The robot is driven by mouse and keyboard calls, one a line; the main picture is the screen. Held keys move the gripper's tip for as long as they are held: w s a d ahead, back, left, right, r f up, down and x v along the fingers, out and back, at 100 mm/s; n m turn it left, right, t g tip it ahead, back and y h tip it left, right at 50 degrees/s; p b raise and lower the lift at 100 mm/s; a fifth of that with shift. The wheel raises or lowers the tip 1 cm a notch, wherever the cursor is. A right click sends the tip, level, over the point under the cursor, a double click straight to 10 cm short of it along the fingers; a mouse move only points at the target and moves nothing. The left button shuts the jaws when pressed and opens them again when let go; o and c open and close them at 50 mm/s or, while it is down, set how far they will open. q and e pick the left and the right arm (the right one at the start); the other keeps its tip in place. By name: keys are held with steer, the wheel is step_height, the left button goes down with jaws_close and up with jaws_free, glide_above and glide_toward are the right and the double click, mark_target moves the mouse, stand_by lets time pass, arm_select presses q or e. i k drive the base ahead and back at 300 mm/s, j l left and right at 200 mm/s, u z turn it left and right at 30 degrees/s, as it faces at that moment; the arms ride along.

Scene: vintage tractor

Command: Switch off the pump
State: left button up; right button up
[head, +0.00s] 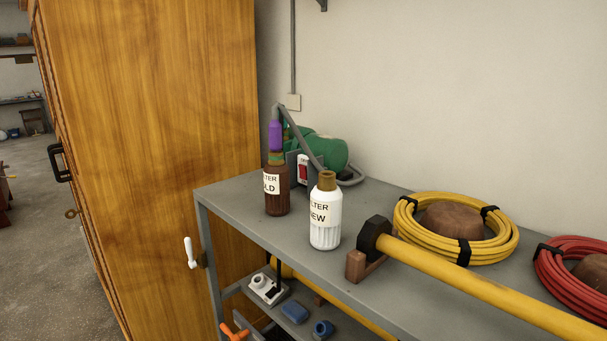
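A green pump (322,152) sits at the back of the grey shelf top, near the wooden cabinet. A red switch (303,171) in a pale frame is on the grey box at its front; I cannot tell the switch position. A brown bottle (277,192) labelled "OLD" stands in front of the pump to the left, with a purple piece (275,135) above it. A white bottle (325,222) labelled "NEW" stands in front to the right. A grey hose runs from above the brown bottle down behind the white one. Neither of my grippers shows in the head view.
The shelf unit (235,207) also bears a long yellow bar (480,287), a yellow coil (408,228) and a red coil (560,290). Small items lie on the lower shelf. A wooden cabinet (150,130) stands close at left. Open floor (35,240) shows farther left.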

mark_target(302, 169)
steer(key=i+j, duration=0.25)
steer(key=j, duration=0.15)
steer(key=i+j, duration=0.3)
steer(key=j, duration=0.15)
steer(key=i+j, duration=0.25)
steer(key=j, duration=0.15)
steer(key=z, duration=1.25)
